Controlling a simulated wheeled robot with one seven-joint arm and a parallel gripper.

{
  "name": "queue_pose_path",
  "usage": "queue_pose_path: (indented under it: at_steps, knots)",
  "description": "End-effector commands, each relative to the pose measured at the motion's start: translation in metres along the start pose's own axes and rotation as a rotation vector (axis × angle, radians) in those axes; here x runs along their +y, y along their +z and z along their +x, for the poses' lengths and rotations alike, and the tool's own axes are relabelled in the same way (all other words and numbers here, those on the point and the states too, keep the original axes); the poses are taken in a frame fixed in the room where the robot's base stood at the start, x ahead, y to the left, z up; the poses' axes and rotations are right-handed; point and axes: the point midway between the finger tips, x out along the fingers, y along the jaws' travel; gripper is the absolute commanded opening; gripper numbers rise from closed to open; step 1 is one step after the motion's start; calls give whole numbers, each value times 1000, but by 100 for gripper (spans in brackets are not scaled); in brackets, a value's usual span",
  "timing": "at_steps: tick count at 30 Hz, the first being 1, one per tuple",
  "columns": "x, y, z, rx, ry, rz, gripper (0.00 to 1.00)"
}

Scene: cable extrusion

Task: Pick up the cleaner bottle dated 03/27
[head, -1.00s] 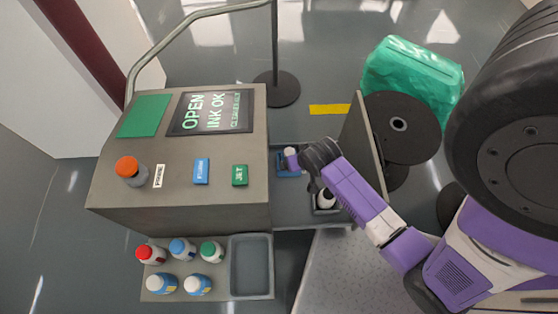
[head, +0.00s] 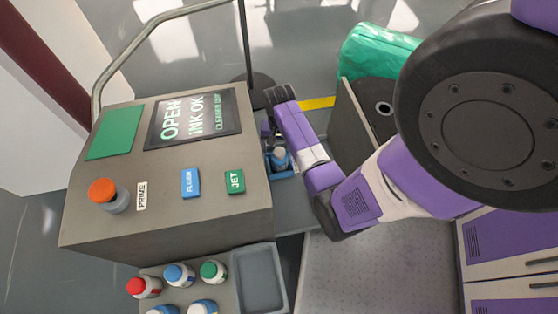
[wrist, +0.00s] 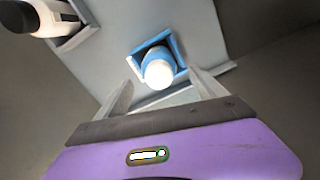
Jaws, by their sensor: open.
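Several bottles stand on the front shelf: a red-capped bottle (head: 144,288), a blue-capped bottle (head: 179,275), a green-capped bottle (head: 213,272), and two blue and white bottles, one here (head: 203,307), cut off by the lower edge. No date is readable on any of them. Another bottle with a whitish top (wrist: 159,73) sits in a blue holder (wrist: 139,50); it also shows in the head view (head: 279,158). My gripper (wrist: 163,88) is open and empty, its fingers either side of that holder in the wrist view. Contact cannot be told.
The grey machine (head: 180,222) has a screen (head: 195,118) reading OPEN, INK OK and a smaller line about cleaner. An orange knob and PRIME, FLUSH and JET labels are on top. An empty grey tray (head: 258,280) is beside the bottles. A white and black item (wrist: 45,18) sits in another holder.

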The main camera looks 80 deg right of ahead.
Motion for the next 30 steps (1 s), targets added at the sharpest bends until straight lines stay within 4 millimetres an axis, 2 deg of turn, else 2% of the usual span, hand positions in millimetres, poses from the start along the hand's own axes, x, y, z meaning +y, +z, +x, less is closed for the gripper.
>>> queue_pose_path:
  at_steps: [3, 7, 15, 17, 27, 30]
  knots:
    - [2, 2, 22, -3, 2, 1, 80]
    - [1, 2, 39, -2, 1, 0, 80]
    - [1, 2, 42, 0, 0, -1, 80]
    - [1, 2, 42, 0, 0, -1, 70]
    - [1, 2, 42, 0, 1, -1, 3]
    - [1, 2, 41, 1, 0, -1, 3]
